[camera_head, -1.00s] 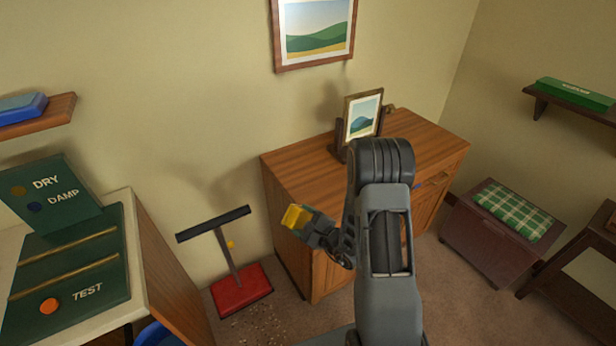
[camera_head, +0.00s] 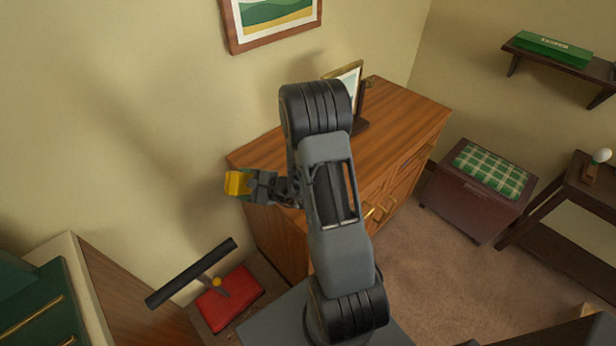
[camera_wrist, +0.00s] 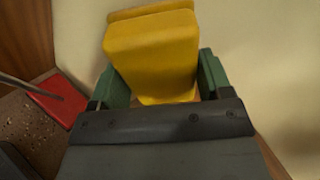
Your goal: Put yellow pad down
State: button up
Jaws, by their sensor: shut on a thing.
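The yellow pad (camera_head: 235,183) is held in my gripper (camera_head: 252,186), at the left side of the wooden cabinet in the head view. In the wrist view the yellow pad (camera_wrist: 152,52) stands between the two green fingers of my gripper (camera_wrist: 158,85). My gripper is shut on it. The pad is up in the air in front of the wall. I see nothing under it that it touches.
A wooden cabinet (camera_head: 400,115) with a framed picture on top stands behind my arm. A red-based stand with a black bar (camera_head: 192,273) is below left. A green panel (camera_head: 38,318) lies on a counter at far left. A chest with a checked cushion (camera_head: 490,170) stands right. Carpet (camera_head: 430,270) is clear.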

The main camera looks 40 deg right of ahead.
aim_at(246, 178)
jog(key=d+r+n+g+b, duration=0.1)
jog(key=n+g, duration=0.1)
jog(key=d+r+n+g+b, duration=0.1)
jog(key=n+g, duration=0.1)
jog(key=g, duration=0.1)
jog(key=d+r+n+g+y+b, duration=0.1)
jog(key=n+g, duration=0.1)
jog(key=g, duration=0.1)
jog(key=shift+s+d+r+n, duration=0.1)
jog(key=shift+s+d+n, duration=0.1)
jog(key=shift+n, duration=0.1)
jog(key=s+d+r+n+g+h+b, duration=0.1)
jog(key=s+d+r+n+h+b, duration=0.1)
jog(key=s+d+n, duration=0.3)
jog(key=s+d+r+n+g+h+b, duration=0.1)
jog(key=s+d+n+h, duration=0.4)
jog(key=d, duration=0.8)
jog(key=s+d+r+n+g+h+b, duration=0.1)
jog(key=s+d+r+n+h+b, duration=0.2)
jog(key=d, duration=0.6)
jog(key=s+n+b, duration=0.1)
jog(key=s+b, duration=0.1)
jog(key=shift+s+r+n+g, duration=0.35)
jog(key=shift+r+n+g, duration=0.05)
jog(key=shift+a, duration=0.1)
